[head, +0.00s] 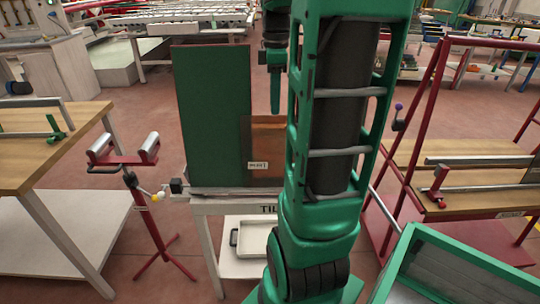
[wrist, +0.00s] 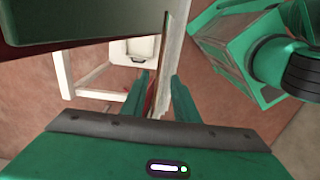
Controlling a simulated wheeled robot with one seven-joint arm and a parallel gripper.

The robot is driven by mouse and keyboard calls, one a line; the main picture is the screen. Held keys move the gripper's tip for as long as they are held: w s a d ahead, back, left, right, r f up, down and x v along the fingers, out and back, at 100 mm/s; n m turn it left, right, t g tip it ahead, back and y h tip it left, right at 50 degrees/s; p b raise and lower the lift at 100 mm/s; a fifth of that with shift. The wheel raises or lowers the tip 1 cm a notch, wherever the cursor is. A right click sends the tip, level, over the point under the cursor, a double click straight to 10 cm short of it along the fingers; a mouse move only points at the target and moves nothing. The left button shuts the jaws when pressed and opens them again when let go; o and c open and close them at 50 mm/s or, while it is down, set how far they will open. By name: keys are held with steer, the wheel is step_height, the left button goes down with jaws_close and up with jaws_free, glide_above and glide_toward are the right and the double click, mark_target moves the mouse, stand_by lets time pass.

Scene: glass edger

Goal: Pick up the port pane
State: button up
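A brown, see-through pane (head: 268,138) stands upright on the table marked "TIL...", with a small white label (head: 258,165) that seems to read "PORT". My arm hides its right part. A larger dark green pane (head: 212,105) stands just left of it. My gripper points down, and one finger (head: 275,95) shows above the brown pane's top edge. In the wrist view my gripper (wrist: 164,76) is open. A thin reddish edge (wrist: 166,45), probably the brown pane, runs between the spread fingers; I cannot tell whether they touch it. A dark slab, likely the green pane, fills the upper left.
The white-framed table (head: 215,207) has a tray (head: 253,238) on its lower shelf. A red roller stand (head: 130,170) is to the left, beside a wooden bench (head: 40,150). A red-framed rack (head: 450,185) and a green box (head: 440,270) are to the right.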

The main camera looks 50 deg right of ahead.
mark_target(274, 118)
steer(key=shift+w+f, duration=0.1)
steer(key=shift+f, duration=2.25)
jaws_close()
